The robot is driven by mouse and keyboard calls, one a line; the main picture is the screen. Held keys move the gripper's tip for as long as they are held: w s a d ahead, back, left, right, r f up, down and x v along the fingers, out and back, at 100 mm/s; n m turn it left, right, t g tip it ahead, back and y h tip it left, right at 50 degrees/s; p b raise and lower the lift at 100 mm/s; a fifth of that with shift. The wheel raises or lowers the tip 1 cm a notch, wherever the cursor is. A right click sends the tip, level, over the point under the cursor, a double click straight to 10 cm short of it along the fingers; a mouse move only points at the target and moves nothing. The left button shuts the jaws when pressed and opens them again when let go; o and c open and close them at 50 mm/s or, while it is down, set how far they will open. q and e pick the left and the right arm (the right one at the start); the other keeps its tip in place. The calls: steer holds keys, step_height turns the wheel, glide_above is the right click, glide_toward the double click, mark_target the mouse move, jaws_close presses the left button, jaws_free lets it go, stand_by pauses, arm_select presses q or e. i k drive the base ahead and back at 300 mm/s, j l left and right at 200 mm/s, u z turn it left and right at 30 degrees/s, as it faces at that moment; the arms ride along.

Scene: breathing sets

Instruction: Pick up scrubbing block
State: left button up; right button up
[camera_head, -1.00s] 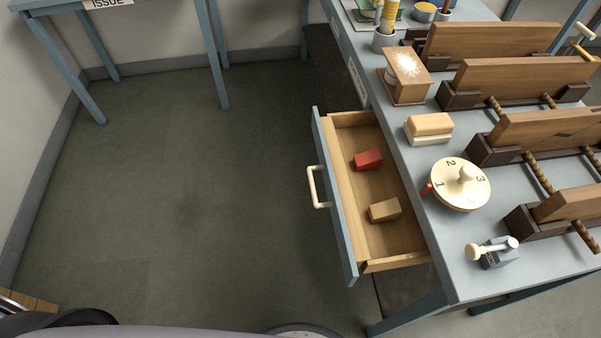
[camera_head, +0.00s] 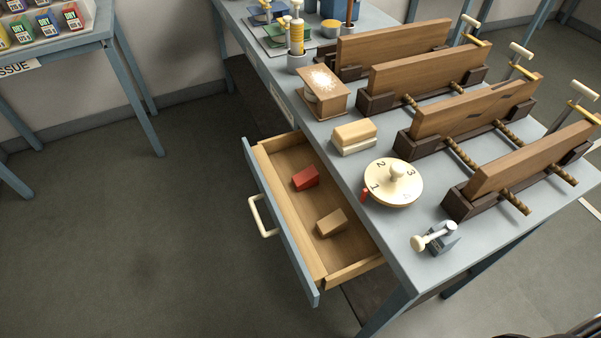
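A block with a tan wooden top and a pale lower layer (camera_head: 354,136) lies on the blue-grey workbench (camera_head: 320,160); it looks most like the scrubbing block. It sits between a wooden box with a white speckled top (camera_head: 325,90) and a round numbered dial (camera_head: 393,182). In the open drawer (camera_head: 283,160) below lie a red block (camera_head: 305,178) and a plain brown block (camera_head: 331,223), apart from each other.
Several wooden boards in dark clamps (camera_head: 470,105) fill the bench's right side. A small blue device with a cream knob (camera_head: 437,238) stands near the front corner. The drawer juts out over open floor (camera_head: 130,240). Another table (camera_head: 70,42) holds coloured packets at upper left.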

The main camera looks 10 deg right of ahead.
mark_target(354, 137)
steer(key=i+j+z, duration=0.1)
steer(key=j+z, duration=0.25)
steer(key=z, duration=0.15)
steer(key=j+z, duration=0.5)
steer(key=l, duration=0.1)
